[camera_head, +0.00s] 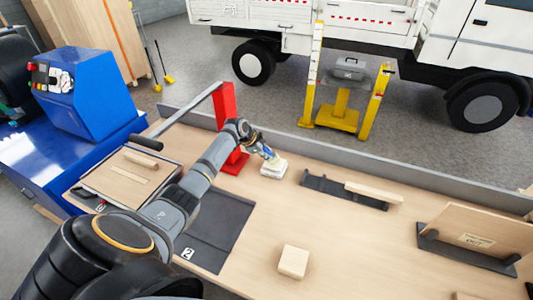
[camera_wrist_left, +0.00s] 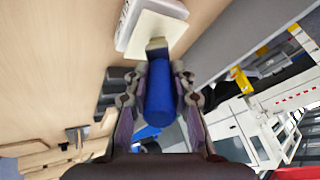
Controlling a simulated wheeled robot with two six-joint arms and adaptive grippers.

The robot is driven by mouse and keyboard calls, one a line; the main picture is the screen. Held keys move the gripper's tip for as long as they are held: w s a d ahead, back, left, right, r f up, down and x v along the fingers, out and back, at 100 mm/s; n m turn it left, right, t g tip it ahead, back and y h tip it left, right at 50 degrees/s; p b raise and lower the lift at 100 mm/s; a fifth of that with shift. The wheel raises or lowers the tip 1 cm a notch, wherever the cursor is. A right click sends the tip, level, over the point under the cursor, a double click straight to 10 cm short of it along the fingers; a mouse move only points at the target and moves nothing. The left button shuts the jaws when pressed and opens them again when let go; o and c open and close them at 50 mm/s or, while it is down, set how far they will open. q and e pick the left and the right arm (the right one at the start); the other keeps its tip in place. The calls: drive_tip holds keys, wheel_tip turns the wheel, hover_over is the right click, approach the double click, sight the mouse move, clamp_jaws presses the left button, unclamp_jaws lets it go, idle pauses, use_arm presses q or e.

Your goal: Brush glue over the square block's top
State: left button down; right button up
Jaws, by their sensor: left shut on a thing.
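My left gripper (camera_head: 264,152) is at the back of the bench and shut on a brush. In the left wrist view the brush's blue handle (camera_wrist_left: 160,92) sits between the fingers of the gripper (camera_wrist_left: 160,100). Its dark tip (camera_wrist_left: 157,46) lies over the edge of a white glue container (camera_wrist_left: 125,25) with a cream top. I cannot tell whether they touch. The container also shows in the head view (camera_head: 273,170). The square block (camera_head: 293,262), pale wood, lies at the front middle of the bench, well away from the gripper. My right gripper is not in view.
A red post (camera_head: 226,110) stands left of the glue container. A dark rack (camera_head: 340,193) with a wooden bar is to its right. A board leans in another dark holder (camera_head: 465,250) at far right. A dark mat (camera_head: 215,235) lies left. Bench around the block is clear.

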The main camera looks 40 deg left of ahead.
use_arm(q)
drive_tip(key=shift+f+b, duration=0.45)
drive_tip(key=shift+f, duration=0.15)
idle(1.1)
drive_tip(key=shift+r, duration=0.1)
idle(0.4)
wheel_tip(320, 180, up, 7)
drive_tip(key=p, duration=0.5)
drive_tip(key=shift+p, duration=0.4)
